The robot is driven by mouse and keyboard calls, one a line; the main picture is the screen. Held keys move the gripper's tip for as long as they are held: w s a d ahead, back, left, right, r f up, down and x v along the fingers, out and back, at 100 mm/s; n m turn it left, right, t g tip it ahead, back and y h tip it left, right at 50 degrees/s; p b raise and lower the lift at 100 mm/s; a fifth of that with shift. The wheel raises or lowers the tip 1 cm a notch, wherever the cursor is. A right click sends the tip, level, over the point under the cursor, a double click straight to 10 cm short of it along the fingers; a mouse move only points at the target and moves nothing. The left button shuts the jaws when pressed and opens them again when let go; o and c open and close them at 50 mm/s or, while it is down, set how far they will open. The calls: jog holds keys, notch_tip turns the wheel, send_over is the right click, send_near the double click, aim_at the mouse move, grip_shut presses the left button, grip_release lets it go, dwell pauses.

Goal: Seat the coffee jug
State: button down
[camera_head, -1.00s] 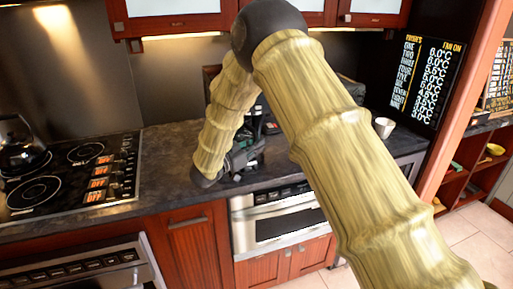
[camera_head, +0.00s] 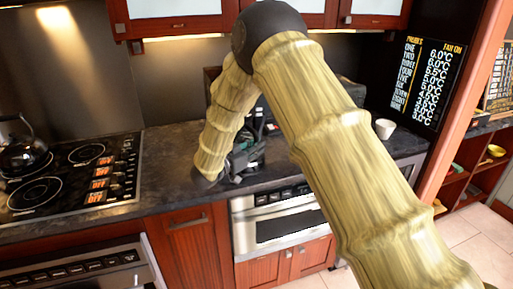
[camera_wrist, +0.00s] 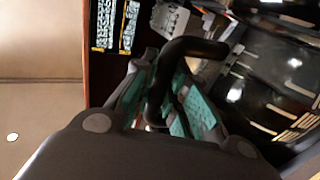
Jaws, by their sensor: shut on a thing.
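My gripper (camera_head: 240,157) is low over the counter, in front of a dark machine at the back, in the head view. In the wrist view its teal-padded fingers (camera_wrist: 170,105) are closed around a black curved handle (camera_wrist: 198,48), which I take to be the coffee jug's. The jug's body is not clear in either view; in the head view my arm and the dark surroundings hide it. A dark glossy surface with bright streaks fills the right of the wrist view; I cannot tell whether it is jug or machine. Whether the jug is seated cannot be seen.
A dark counter (camera_head: 165,160) runs along the wall, with a hob (camera_head: 75,175) and kettle (camera_head: 22,152) at left. A white cup (camera_head: 385,129) stands at right, near a lettered board (camera_head: 425,80). A built-in oven (camera_head: 275,222) is below the counter. Cabinets (camera_head: 175,18) hang above.

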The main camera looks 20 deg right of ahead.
jog(key=shift+f, duration=0.7)
dwell(1.4)
jog(key=c, duration=1.3)
grip_release()
jog(key=shift+c, duration=0.2)
jog(key=shift+a, duration=0.1)
